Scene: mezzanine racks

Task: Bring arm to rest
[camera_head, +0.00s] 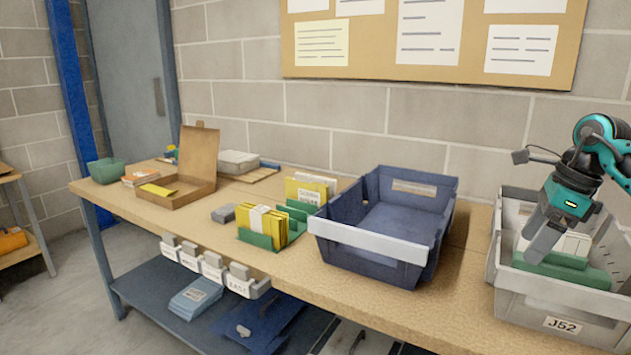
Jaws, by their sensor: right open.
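My right gripper (545,237) hangs from a teal and black arm at the right side of the head view. It points down and to the left, over the grey tote (545,292) labelled J52. Its jaws are open, and I see nothing held between them. Inside the tote, close beside and behind the gripper, is a green holder (562,274) with white cards or boxes (570,243). Whether the fingertips touch these contents I cannot tell. My left gripper is not in view.
A blue-grey empty bin (375,248) stands mid-bench. Left of it are green holders with yellow cards (262,222), an open cardboard box (180,187) and a green bowl (105,171). Labelled clips (215,268) line the bench's front edge. A wall with a pinboard (390,70) closes the back.

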